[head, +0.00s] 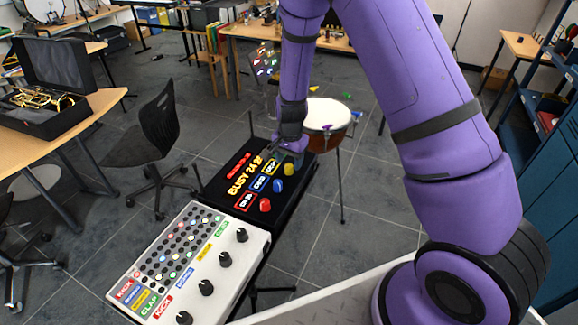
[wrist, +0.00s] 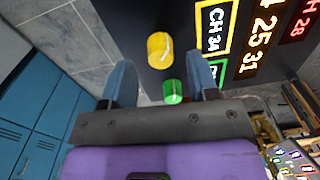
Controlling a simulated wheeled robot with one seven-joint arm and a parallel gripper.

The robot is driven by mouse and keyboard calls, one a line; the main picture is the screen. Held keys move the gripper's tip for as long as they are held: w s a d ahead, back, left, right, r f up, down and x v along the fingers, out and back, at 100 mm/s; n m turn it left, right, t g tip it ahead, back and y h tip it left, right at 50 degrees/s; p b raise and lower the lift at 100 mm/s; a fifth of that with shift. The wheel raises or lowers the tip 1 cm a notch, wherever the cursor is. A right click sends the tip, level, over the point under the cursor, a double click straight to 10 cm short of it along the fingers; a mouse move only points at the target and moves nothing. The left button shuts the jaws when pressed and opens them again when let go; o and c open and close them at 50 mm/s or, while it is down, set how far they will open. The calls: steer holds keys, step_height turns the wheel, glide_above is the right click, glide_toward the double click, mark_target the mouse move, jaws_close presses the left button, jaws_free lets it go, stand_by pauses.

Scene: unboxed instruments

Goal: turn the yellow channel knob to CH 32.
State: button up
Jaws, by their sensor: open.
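The yellow knob (head: 289,169) stands on the sloped black panel (head: 225,196), just in front of my gripper in the head view. In the wrist view the yellow knob (wrist: 160,48) lies beyond the fingertips, roughly centred between them, with a pale pointer line on it. Its yellow-framed label (wrist: 216,28) appears to read CH 34. My gripper (wrist: 162,78) is open, with one blue finger on each side and nothing held. A green knob (wrist: 172,90) shows between the fingers. In the head view my gripper (head: 292,146) covers the green knob's place.
A blue knob (head: 278,185) and a red knob (head: 265,204) sit in the same row. Lit busy numbers on the panel include 24, 25, 31 and 28. A white drum-machine box (head: 205,265) stands in front. A drum (head: 328,115) stands close behind, right of the panel.

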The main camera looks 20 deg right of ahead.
steer(key=shift+f, duration=1.4)
steer(key=c, duration=0.9)
steer(key=n, duration=0.4)
steer(key=shift+w+n, duration=0.1)
steer(key=shift+n, duration=2.5)
